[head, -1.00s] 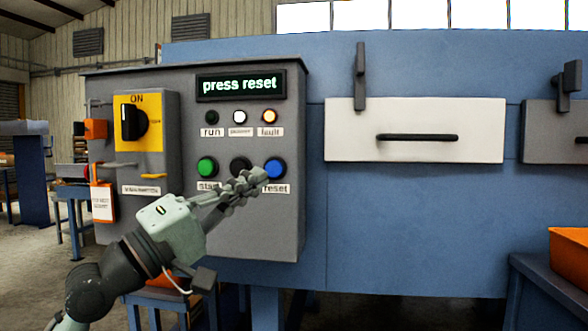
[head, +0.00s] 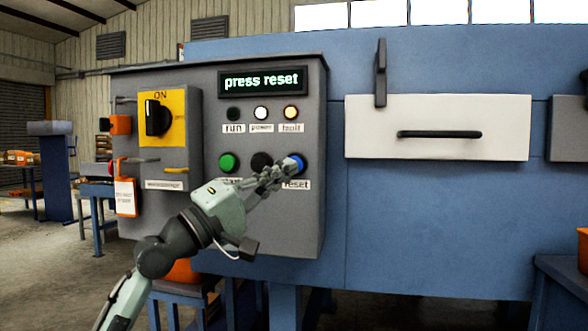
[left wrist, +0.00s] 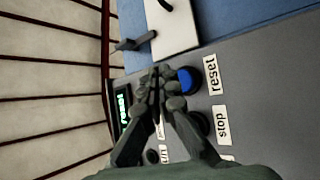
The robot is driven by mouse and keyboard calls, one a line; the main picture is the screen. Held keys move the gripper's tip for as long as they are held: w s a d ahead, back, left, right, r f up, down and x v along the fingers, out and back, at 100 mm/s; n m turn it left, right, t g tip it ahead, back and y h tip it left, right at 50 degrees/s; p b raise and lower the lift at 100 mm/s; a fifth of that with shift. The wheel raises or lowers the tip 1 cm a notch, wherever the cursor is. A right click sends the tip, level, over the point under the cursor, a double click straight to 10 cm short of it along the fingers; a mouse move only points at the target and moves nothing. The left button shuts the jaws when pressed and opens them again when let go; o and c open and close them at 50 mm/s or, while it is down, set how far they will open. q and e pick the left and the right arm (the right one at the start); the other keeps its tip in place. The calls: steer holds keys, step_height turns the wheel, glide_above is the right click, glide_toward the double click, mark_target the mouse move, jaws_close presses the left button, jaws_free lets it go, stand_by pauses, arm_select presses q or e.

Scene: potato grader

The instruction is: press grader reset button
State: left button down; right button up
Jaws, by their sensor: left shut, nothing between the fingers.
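The blue reset button (head: 297,163) is on the right of the lower button row of the grey control panel (head: 270,225), above the label "reset". In the left wrist view the blue button (left wrist: 189,80) shows beside the fingertips, partly covered by them. My left gripper (head: 290,166) is shut and empty, its tips in front of the button's left part. I cannot tell whether they touch it. The display (head: 262,82) reads "press reset". My right gripper is not in view.
A green start button (head: 228,163) and a dark stop button (head: 261,161), partly behind my gripper, share the row. A yellow-plated main switch (head: 158,118) stands left. A white hatch (head: 437,112) with a black handle is right.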

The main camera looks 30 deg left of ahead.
arm_select(q)
steer(key=shift+w+a, duration=0.25)
steer(key=shift+w, duration=0.6)
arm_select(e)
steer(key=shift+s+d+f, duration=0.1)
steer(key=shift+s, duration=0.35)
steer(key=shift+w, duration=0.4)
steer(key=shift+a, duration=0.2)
arm_select(q)
steer(key=shift+w, duration=0.15)
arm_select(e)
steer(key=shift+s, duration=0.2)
arm_select(q)
steer(key=shift+w+a, duration=0.1)
steer(key=shift+w, duration=0.2)
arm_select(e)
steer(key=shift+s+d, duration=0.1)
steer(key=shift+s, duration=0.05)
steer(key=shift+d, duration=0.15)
